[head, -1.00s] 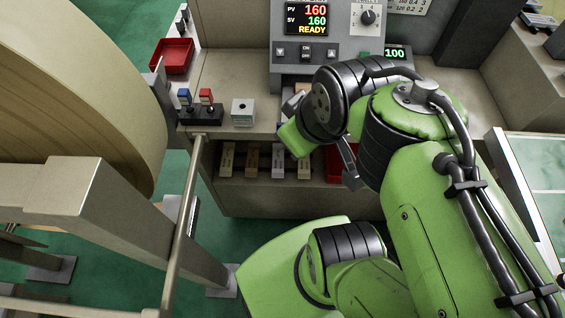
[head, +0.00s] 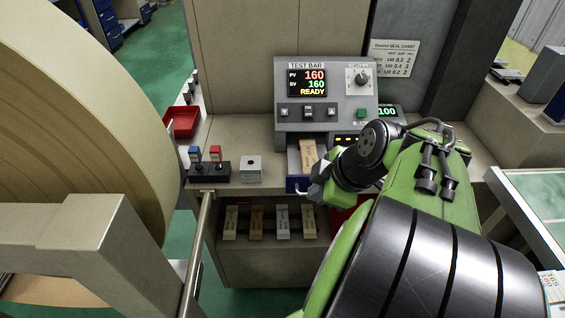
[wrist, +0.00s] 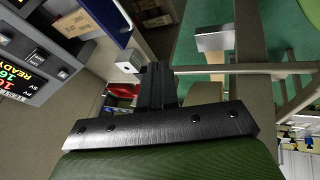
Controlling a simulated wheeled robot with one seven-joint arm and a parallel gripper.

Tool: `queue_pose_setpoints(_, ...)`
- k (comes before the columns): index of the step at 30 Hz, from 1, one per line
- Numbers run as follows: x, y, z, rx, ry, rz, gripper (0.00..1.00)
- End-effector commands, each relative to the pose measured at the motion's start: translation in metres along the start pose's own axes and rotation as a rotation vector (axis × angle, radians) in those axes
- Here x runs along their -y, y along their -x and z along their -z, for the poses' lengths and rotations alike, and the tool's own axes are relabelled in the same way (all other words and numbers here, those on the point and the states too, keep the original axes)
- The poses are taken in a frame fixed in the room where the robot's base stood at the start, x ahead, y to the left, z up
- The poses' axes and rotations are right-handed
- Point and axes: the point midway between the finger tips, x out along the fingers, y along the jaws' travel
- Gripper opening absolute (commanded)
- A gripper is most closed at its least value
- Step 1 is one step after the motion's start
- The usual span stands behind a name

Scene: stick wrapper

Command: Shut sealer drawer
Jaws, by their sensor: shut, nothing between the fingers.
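The sealer (head: 343,112) is a grey machine on the bench, with a lit display reading 160 and READY. Its drawer (head: 297,184) stands pulled out below the panel, with a blue front and a tan bar (head: 308,155) lying inside. The drawer's blue front also shows at the top of the wrist view (wrist: 108,18). My gripper (head: 313,190) is shut and empty, close to the right part of the drawer front. The arm hides part of the front, and I cannot tell whether they touch. The dark fingers (wrist: 155,85) point away in the wrist view.
A two-lever box (head: 209,171) and a small white button box (head: 251,169) stand left of the drawer. Several labelled bars (head: 256,222) fill the shelf below. A red tray (head: 182,121) sits further left. A large roll (head: 80,110) bounds the left side.

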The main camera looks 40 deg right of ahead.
Motion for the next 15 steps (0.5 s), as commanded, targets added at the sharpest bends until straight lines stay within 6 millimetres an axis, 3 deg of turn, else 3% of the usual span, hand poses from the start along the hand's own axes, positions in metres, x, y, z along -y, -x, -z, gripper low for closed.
queue_pose_setpoints(1, -0.002, -0.005, -0.017, -0.005, 0.004, -0.006, 0.0)
queue_pose_setpoints(6, -0.006, -0.007, -0.058, -0.035, 0.075, -0.038, 0.0)
queue_pose_setpoints(11, -0.006, -0.011, -0.066, -0.045, 0.107, -0.05, 0.0)
queue_pose_setpoints(15, -0.006, -0.035, -0.065, -0.046, 0.107, -0.046, 0.0)
